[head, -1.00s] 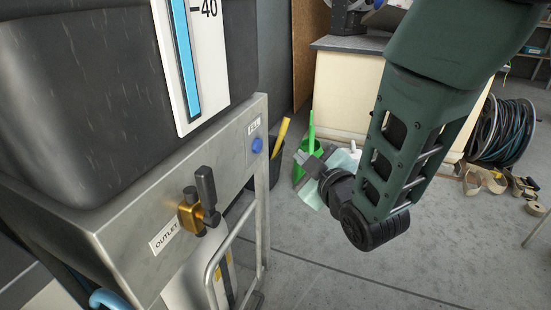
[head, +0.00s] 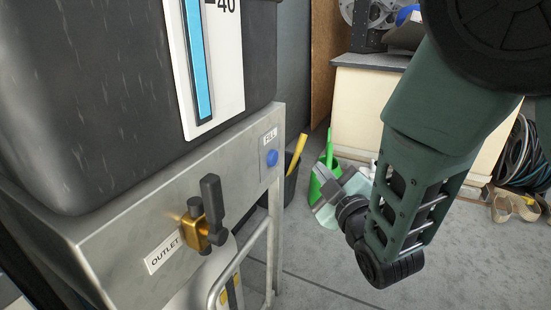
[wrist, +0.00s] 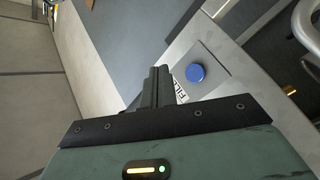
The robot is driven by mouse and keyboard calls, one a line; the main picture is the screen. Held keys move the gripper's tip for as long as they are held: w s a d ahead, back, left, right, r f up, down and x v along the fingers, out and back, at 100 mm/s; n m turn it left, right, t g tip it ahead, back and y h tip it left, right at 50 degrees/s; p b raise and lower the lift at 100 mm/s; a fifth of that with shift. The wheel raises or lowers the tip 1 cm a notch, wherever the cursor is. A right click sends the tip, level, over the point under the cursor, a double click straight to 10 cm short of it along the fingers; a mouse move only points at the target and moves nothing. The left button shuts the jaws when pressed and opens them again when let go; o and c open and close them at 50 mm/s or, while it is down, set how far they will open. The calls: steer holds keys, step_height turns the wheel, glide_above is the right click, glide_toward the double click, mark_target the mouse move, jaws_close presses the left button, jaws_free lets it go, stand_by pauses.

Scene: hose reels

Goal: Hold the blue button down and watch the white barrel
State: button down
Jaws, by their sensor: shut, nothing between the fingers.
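The blue button (head: 272,158) is a round knob under a FILL label on the steel panel (head: 120,240). It also shows in the wrist view (wrist: 195,73), just right of my fingertips. My gripper (head: 322,178) is to the right of the button in the head view, apart from it. In the wrist view my gripper (wrist: 160,72) has its dark fingers shut together with nothing between them. A pale white shape (head: 200,292) shows partly below the panel; I cannot tell whether it is the white barrel.
A black tank (head: 130,90) sits above the panel, with a white gauge (head: 226,60) holding a blue column. A brass outlet valve (head: 196,228) and a metal rail (head: 247,262) stick out near the panel. A green dustpan (head: 326,165) and a cream cabinet (head: 365,110) stand behind.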

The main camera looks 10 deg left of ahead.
mark_target(277, 156)
steer(key=w+a, duration=0.2)
steer(key=a, duration=0.5)
steer(key=shift+w+p, duration=0.2)
steer(key=shift+p, duration=0.1)
stand_by(1.8)
steer(key=shift+w+a, duration=0.15)
steer(key=shift+a, duration=0.2)
steer(key=shift+w+a, duration=0.15)
steer(key=shift+a, duration=0.4)
stand_by(1.9)
stand_by(1.1)
steer(key=shift+s+d, duration=0.3)
steer(key=shift+d, duration=0.65)
steer(key=shift+d, duration=0.1)
steer(key=shift+s+d, duration=0.3)
steer(key=shift+d, duration=0.45)
steer(key=shift+s+d, duration=0.25)
steer(key=shift+d, duration=0.55)
steer(key=shift+s+d, duration=0.3)
steer(key=shift+d, duration=0.45)
